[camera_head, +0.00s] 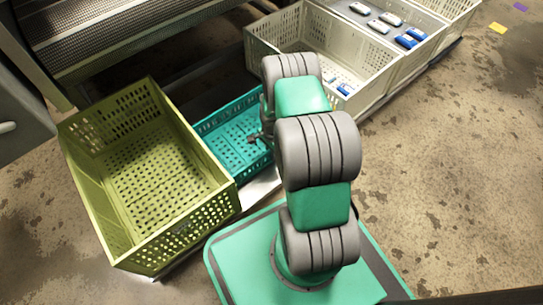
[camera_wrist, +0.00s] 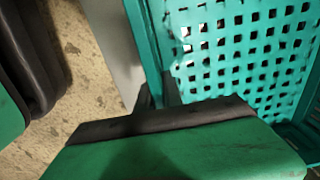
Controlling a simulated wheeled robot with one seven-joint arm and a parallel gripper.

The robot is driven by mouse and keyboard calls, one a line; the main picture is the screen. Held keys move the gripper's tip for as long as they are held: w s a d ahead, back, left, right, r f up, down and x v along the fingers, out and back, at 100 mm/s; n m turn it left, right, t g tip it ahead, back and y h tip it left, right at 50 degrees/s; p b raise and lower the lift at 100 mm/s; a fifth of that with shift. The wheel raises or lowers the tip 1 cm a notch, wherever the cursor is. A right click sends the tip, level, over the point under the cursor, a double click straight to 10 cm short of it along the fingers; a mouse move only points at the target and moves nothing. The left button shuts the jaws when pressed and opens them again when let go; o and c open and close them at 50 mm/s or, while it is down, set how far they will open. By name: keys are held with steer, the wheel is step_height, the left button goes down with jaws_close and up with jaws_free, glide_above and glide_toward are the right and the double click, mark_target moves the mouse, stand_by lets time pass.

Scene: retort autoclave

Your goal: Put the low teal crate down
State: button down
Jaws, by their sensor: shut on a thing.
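The low teal crate (camera_head: 222,143) is empty, with a perforated floor, and lies between a tall olive crate and a row of cream crates in the head view. It looks roughly level. I cannot tell whether its underside touches what is below. My gripper (camera_head: 259,136) is at the crate's right side and shut on its wall; my arm hides part of that side. In the wrist view the teal crate's perforated floor (camera_wrist: 245,55) and side wall fill the upper right, close to my gripper; the fingertips are not clear there.
The olive crate (camera_head: 218,205) stands close at the left, its wall beside the teal crate. A cream crate (camera_head: 275,62) stands at the back right, with several blue and white items in the row. A ridged metal structure (camera_head: 110,35) is behind. Open stained floor (camera_head: 450,170) lies right.

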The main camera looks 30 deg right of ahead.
steer(key=shift+w+r, duration=0.1)
steer(key=shift+w, duration=0.05)
steer(key=c, duration=1.9)
jaws_free()
steer(key=shift+f, duration=0.2)
steer(key=shift+c, duration=0.2)
steer(key=o, duration=0.5)
steer(key=shift+c, duration=0.2)
